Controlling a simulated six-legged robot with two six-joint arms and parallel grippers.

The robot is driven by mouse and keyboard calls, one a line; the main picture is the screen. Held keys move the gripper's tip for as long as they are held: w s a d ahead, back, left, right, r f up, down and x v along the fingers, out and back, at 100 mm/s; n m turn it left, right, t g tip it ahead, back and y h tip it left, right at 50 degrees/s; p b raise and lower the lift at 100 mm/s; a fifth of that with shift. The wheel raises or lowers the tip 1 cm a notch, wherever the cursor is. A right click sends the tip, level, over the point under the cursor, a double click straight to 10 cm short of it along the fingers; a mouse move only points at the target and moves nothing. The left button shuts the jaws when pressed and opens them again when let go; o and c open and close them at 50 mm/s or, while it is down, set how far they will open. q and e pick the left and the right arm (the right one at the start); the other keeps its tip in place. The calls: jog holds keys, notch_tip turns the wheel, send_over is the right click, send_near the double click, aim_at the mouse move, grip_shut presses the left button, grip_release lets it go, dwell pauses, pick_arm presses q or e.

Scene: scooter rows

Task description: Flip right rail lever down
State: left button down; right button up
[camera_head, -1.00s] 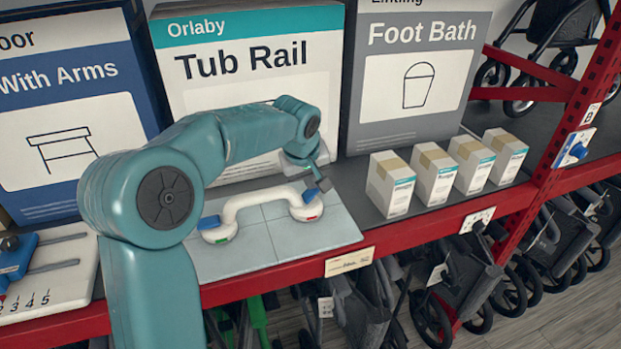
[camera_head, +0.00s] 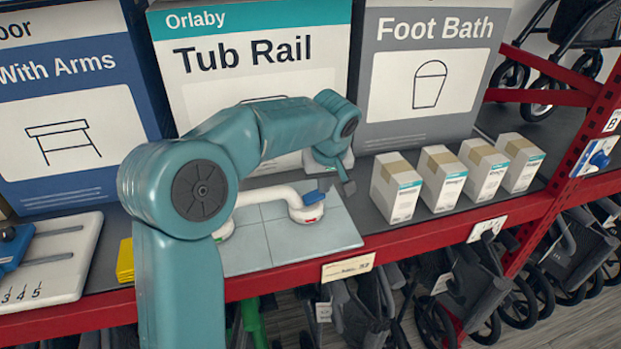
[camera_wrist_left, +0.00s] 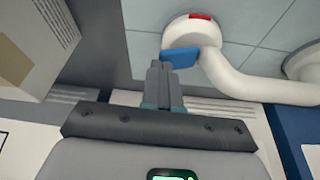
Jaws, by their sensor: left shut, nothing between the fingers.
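The white tub rail (camera_head: 262,195) lies on a pale tiled board (camera_head: 290,244). Its right-end blue lever (camera_head: 314,197) sits on the round white cup, above a red mark (camera_head: 313,219). The lever also shows in the wrist view (camera_wrist_left: 180,57), with the red mark beyond it. My left gripper (camera_head: 347,187) is shut and empty, just right of the lever in the head view. In the wrist view its fingertips (camera_wrist_left: 158,68) are right beside the lever; I cannot tell whether they touch. My arm hides most of the rail's left end. My right gripper is out of view.
The Tub Rail box (camera_head: 250,75) stands behind the board. Several small white cartons (camera_head: 396,190) stand to the right, and the Foot Bath box (camera_head: 425,70) behind them. A white panel with a blue slider (camera_head: 65,262) is at left. The red shelf edge (camera_head: 420,240) runs in front.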

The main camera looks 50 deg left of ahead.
pick_arm(q)
jog(key=shift+w+f+b, duration=0.2)
jog(key=shift+f+b, duration=0.1)
jog(key=shift+f, duration=0.15)
jog(key=shift+d+r, duration=0.1)
jog(key=shift+s, duration=0.15)
jog(key=shift+s+a+b, duration=0.35)
jog(key=shift+s, duration=0.2)
